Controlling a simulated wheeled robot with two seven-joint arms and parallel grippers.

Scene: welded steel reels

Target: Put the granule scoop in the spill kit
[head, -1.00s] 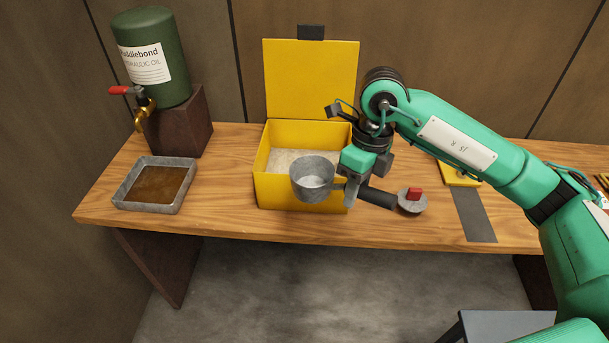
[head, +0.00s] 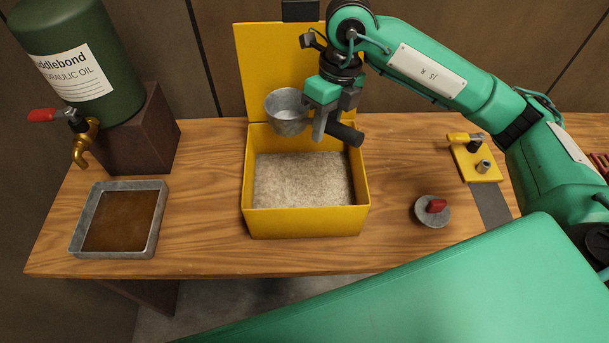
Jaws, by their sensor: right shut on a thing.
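The granule scoop (head: 287,112) has a grey metal cup and a dark handle. My right gripper (head: 322,128) is shut on the scoop near where the handle meets the cup. It holds the scoop above the back part of the spill kit, apart from the granules. The spill kit (head: 305,222) is a yellow box with its lid (head: 262,75) standing open at the back. Pale granules (head: 303,182) cover its inside. My left gripper is not in view.
A grey tray of brown oil (head: 80,238) sits at the left under the brass tap of a green oil drum (head: 70,50). A grey disc with a red knob (head: 432,212) and a yellow block with fittings (head: 474,160) lie at the right. My green arm part crosses the lower right.

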